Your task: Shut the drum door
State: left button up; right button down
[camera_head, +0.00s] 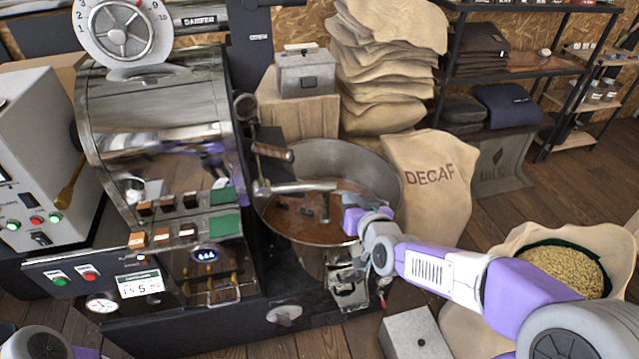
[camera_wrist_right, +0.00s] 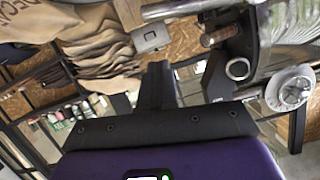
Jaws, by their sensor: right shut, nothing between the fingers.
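The roaster drum (camera_head: 160,110) is a shiny steel cylinder at the left of the head view. On its right end, above the cooling pan (camera_head: 375,165), is dark hardware with a wooden handle (camera_head: 272,151); this handle also shows in the wrist view (camera_wrist_right: 218,35). The drum door is seen edge-on, and I cannot tell how far it stands open. My right gripper (camera_head: 318,208) is over the pan, below and right of the handle, apart from it. Its dark fingers (camera_wrist_right: 160,85) are shut and empty. My left gripper is out of view.
A steel chute arm (camera_head: 295,187) reaches over the pan. Stacked sacks (camera_head: 385,60) and a DECAF sack (camera_head: 430,180) stand behind and right. A grey metal box (camera_head: 305,73) sits on a crate behind. An open bean sack (camera_head: 560,265) is at the right.

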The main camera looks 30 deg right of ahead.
jog(key=b, duration=0.1)
send_over(332, 187)
jog(key=s+a, duration=0.1)
jog(key=s, duration=0.3)
notch_tip(332, 187, down, 3)
jog(key=shift+w+a+f+b, duration=0.1)
jog(key=shift+w+f+b, duration=0.15)
jog(key=shift+f, duration=0.3)
jog(key=shift+w+f+b, duration=0.1)
jog(key=shift+w+f, duration=0.25)
jog(key=shift+f, duration=0.2)
jog(key=shift+w+f, duration=0.3)
jog(key=shift+f, duration=0.15)
